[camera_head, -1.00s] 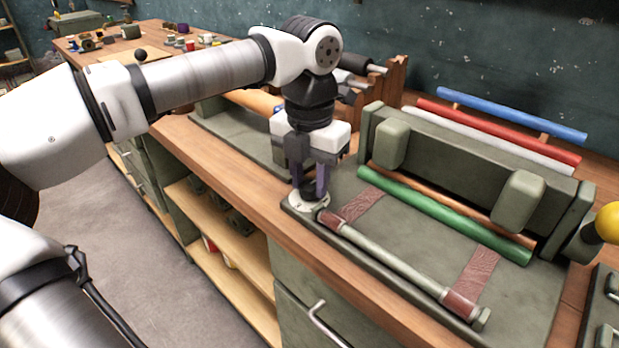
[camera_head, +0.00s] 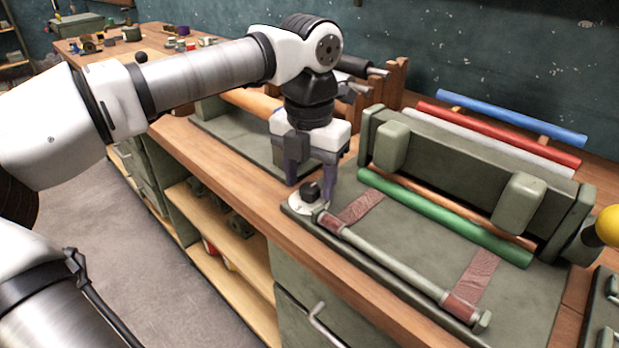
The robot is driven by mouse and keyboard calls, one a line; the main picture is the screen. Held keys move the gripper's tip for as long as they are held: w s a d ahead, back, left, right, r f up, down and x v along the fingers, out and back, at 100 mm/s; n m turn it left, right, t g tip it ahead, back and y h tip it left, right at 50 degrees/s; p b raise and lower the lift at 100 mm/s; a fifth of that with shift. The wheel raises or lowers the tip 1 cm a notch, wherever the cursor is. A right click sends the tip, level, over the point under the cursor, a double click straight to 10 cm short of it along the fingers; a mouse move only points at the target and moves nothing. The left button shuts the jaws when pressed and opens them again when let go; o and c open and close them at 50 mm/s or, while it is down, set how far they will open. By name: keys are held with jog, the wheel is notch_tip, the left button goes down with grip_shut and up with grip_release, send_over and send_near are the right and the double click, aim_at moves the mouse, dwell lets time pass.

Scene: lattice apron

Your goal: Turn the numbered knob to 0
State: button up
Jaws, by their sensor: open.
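The numbered knob is a small black knob (camera_head: 312,191) on a round white dial (camera_head: 303,204). It stands at the front left corner of the green-grey base plate (camera_head: 400,222), close to the bench's front edge. The dial's numbers are too small to read, so I cannot tell its setting. My gripper (camera_head: 311,182) points down at the knob with its purple-grey fingers open, one on the left and one on the right. The fingertips are about level with the knob's top or a little above it. I see no clear contact.
A grey-green bar (camera_head: 390,257) with red-brown ends lies right of the dial. A green rod (camera_head: 445,216) and an upright grey-green block assembly (camera_head: 450,160) stand behind it. Red (camera_head: 500,132) and blue (camera_head: 510,117) rods lie further back. A yellow ball (camera_head: 609,224) is at the right edge.

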aim_at(309, 187)
notch_tip(309, 187, up, 13)
jog(key=shift+r+p, duration=0.15)
jog(key=shift+p, duration=0.3)
